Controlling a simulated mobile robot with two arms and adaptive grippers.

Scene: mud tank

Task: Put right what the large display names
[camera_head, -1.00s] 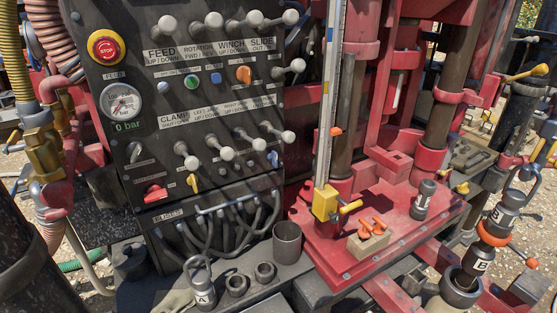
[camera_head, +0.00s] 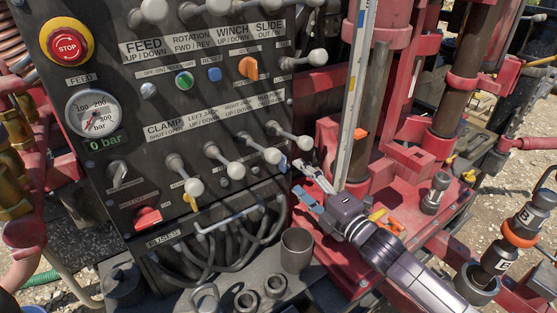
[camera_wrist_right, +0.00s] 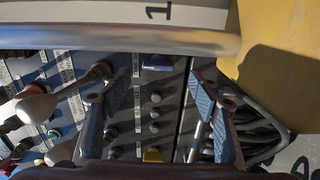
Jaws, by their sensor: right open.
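The black control panel (camera_head: 130,120) carries two rows of levers with pale knobs, a red stop button (camera_head: 67,44), a pressure gauge (camera_head: 94,113) and a small green readout (camera_head: 104,142) showing 0 bar. A large display is not in view. My right gripper (camera_head: 308,186) is open, beside the panel's lower right edge and in front of the foot of the upright scale (camera_head: 357,100). In the right wrist view, its spread fingers (camera_wrist_right: 153,105) frame part of the panel, with nothing visibly held. My left gripper is not in view.
A grey cup (camera_head: 296,250) and two rings stand on the ledge below the panel. Cables hang under the panel. A dark cylinder (camera_head: 435,193) stands on the red base right of my arm. Connectors marked B (camera_head: 525,218) stand at far right.

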